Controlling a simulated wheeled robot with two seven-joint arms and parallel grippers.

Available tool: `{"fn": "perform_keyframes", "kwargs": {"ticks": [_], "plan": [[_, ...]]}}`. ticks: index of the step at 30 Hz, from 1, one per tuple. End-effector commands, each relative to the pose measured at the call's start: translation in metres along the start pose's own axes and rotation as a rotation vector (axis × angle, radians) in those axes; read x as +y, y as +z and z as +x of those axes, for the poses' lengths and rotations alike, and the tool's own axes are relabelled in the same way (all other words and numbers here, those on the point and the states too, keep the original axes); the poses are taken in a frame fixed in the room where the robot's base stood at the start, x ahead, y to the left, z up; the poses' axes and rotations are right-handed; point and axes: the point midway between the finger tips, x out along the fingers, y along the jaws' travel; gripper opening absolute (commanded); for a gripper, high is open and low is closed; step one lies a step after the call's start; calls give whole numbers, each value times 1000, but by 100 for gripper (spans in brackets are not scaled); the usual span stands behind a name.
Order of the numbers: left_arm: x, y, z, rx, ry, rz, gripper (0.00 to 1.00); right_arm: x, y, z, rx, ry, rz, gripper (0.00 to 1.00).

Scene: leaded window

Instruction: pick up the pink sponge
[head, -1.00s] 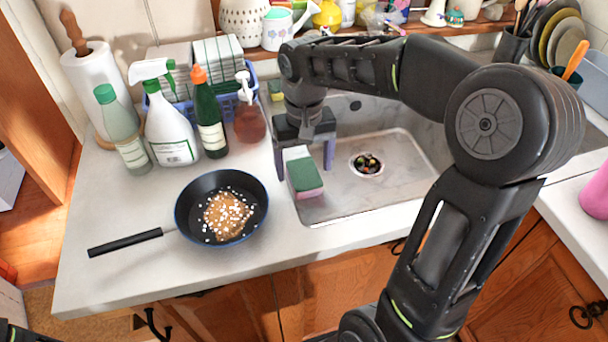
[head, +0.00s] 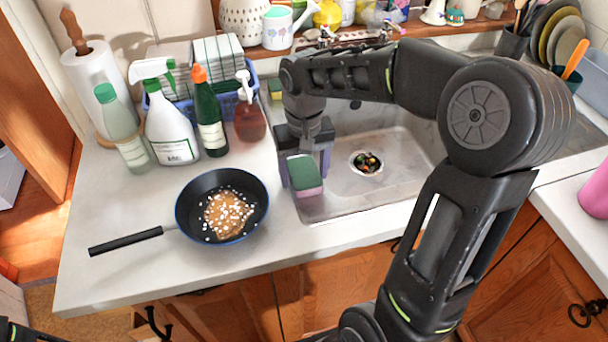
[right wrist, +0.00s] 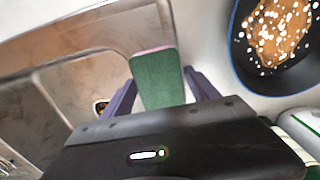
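The pink sponge (head: 311,191) has a green top face and a pink lower side. It lies at the front left edge of the sink, beside the counter. My right gripper (head: 305,175) points down over it from behind, with a finger on either side. In the right wrist view the sponge (right wrist: 158,80) shows its green face between the two purple-grey fingers (right wrist: 160,82). The fingers are apart and close to its sides; whether they touch it is unclear. The sponge's rear end is hidden under the gripper. My left gripper is not in view.
A dark pan (head: 222,207) with food stands on the counter left of the sponge. Several bottles, including a green one (head: 209,112), stand behind it. The sink basin (head: 395,150) with its drain lies to the right. The front left counter is clear.

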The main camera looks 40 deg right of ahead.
Motion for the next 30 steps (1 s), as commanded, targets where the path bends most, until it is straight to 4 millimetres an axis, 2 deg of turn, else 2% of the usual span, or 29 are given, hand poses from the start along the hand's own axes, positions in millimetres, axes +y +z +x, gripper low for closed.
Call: {"fn": "perform_keyframes", "kwargs": {"ticks": [2,18,26,30], "plan": [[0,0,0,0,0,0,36,0,0,0,0,0,0,61],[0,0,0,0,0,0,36,0,0,0,0,0,0,18],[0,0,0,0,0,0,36,0,0,-2,1,0,0,18],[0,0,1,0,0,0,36,0,-1,-14,3,0,0,18]]}}
